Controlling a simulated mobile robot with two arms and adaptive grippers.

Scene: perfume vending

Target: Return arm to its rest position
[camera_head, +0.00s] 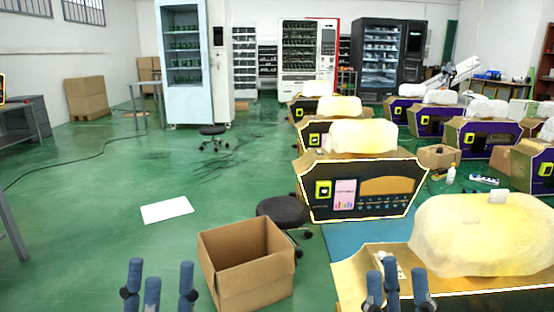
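My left gripper (160,272) is at the bottom left of the head view, its blue-grey fingers pointing up and spread apart. Nothing is between them, and green floor shows behind. My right gripper (397,272) is at the bottom right, also with spread fingers and nothing held. It appears in front of the nearest vending unit (350,275), which has a large pale wrapped bundle (470,235) on top. I cannot tell how far the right fingers are from that unit. The arm links behind both grippers are out of view.
An open, empty cardboard box (250,275) stands on the floor between the grippers. A dark round stool (284,211) is behind it. More vending units (365,190) line the right. A white sheet (167,210) lies on the open green floor at left. Tall cabinets stand at the back.

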